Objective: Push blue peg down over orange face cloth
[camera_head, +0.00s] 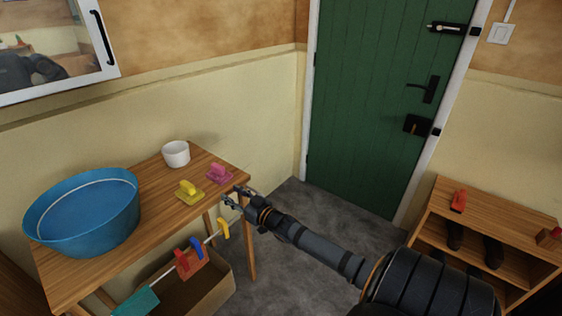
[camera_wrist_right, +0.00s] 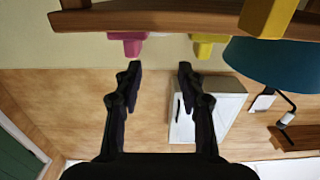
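An orange face cloth (camera_head: 193,268) hangs over a thin pale rail along the table's front side. A red peg (camera_head: 182,263) is at its left part. The blue peg (camera_head: 197,248) stands at its upper right part; how far down it sits is too small to tell. My right gripper (camera_head: 232,198) is near the table's right front corner, up and to the right of the blue peg and apart from it. In the right wrist view my right gripper (camera_wrist_right: 158,72) has its fingers spread with nothing between them. My left gripper is in neither view.
A yellow peg (camera_head: 223,229) is on the rail, just below my right gripper. A teal cloth (camera_head: 137,302) hangs further left. The wooden table (camera_head: 150,215) holds a blue basin (camera_head: 85,243), white cup (camera_head: 176,153), and yellow (camera_head: 189,191) and pink (camera_head: 220,174) handled things. A box (camera_head: 205,295) stands below.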

